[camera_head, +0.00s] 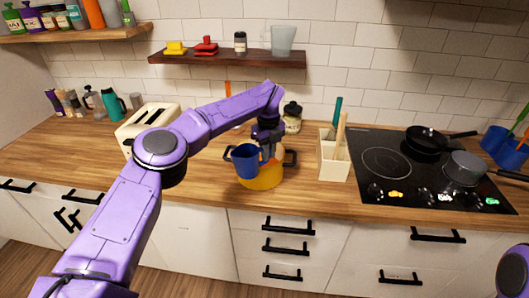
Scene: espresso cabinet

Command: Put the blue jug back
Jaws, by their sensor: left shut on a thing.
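The blue jug (245,158) is in the middle of the head view, above the front part of the worktop. My left gripper (267,149) points down at the jug's right side and is shut on it. The gripper partly hides the jug's right edge. A yellow pot (262,180) shows directly below and behind the jug. I cannot tell whether the jug touches the pot. My right gripper is out of view.
A cream toaster (147,122) stands left of the jug, partly behind my left arm. A utensil box (334,163) and black hob (395,165) with pans are to the right. A wall shelf (228,60) holds a clear pitcher (283,39). The left worktop is mostly clear.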

